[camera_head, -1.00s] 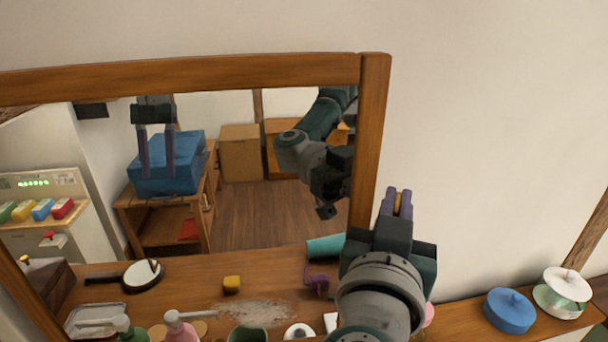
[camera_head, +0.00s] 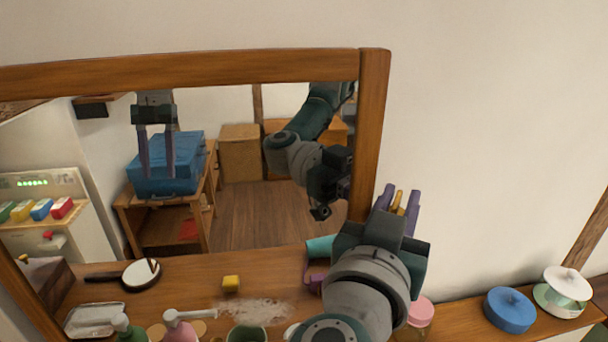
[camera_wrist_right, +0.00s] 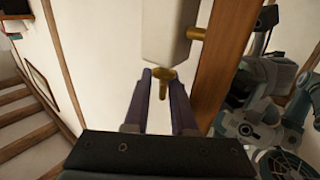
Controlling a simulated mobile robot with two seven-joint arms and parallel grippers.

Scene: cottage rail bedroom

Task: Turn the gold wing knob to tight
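The gold wing knob (camera_head: 398,202) shows between the fingers of my right gripper (camera_head: 399,205), beside the mirror's right post. In the right wrist view the knob (camera_wrist_right: 160,83) sits below a pale block, with one part pointing down. My right gripper (camera_wrist_right: 160,98) is open, with a purple finger on each side of the knob. Gaps show between the fingers and the knob; contact is hard to judge. My left gripper shows only as a reflection in the mirror (camera_head: 370,130), hanging down with its fingers apart and empty. No tight mark is readable.
A blue lidded pot (camera_head: 509,311) and a white-lidded dish (camera_head: 567,284) stand at right. The wall right of the mirror is clear.

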